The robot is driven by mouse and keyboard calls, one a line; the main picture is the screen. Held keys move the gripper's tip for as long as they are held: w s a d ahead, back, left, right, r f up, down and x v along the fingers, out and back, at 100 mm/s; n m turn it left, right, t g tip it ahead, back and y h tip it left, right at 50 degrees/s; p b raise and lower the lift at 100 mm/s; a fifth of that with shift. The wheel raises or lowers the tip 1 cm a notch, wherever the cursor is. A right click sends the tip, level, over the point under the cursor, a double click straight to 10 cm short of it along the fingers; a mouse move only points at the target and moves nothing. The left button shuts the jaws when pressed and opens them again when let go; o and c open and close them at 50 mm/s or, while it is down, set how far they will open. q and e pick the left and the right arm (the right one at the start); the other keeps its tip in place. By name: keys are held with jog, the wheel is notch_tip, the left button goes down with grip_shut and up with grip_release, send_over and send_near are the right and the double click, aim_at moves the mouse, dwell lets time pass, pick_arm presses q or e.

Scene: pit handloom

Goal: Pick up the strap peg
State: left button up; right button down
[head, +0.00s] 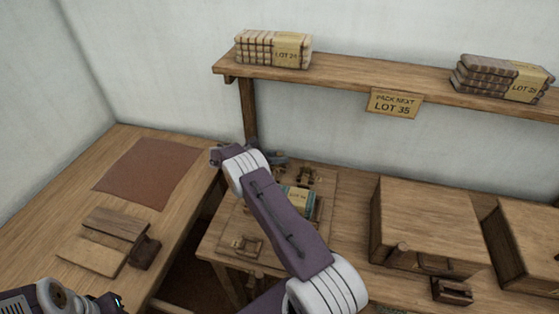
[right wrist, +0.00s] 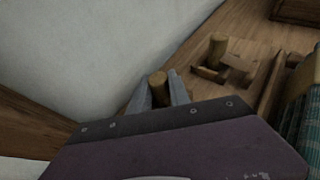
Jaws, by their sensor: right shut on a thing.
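My right gripper (right wrist: 159,90) is shut on a round wooden peg, the strap peg (right wrist: 158,80), whose end shows between the two grey fingers in the right wrist view. I cannot tell whether the peg is lifted clear of the board. In the head view my right arm reaches over the small table, and the gripper (head: 277,158) shows only in part at its far edge; the held peg is hidden there. Part of my left arm shows at the bottom left corner of the head view, and its jaw opening cannot be made out.
A similar wooden fitting with a peg (right wrist: 217,48) stands beside the gripper. A teal bundle with a label (head: 299,199) lies on the board. Wooden boxes (head: 425,222) stand to the right. A shelf (head: 345,75) with cloth stacks runs above. The left table holds a brown cloth (head: 148,178).

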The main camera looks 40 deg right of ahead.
aim_at(279, 154)
jog(key=shift+r, duration=0.1)
notch_tip(279, 154, up, 4)
jog(key=shift+r, duration=0.1)
jog(key=s+d+r, duration=0.6)
jog(key=s+d, duration=0.1)
jog(key=s, duration=0.2)
jog(key=shift+s+r+p, duration=0.15)
jog(key=shift+r+p, duration=0.15)
jog(key=shift+p, duration=0.1)
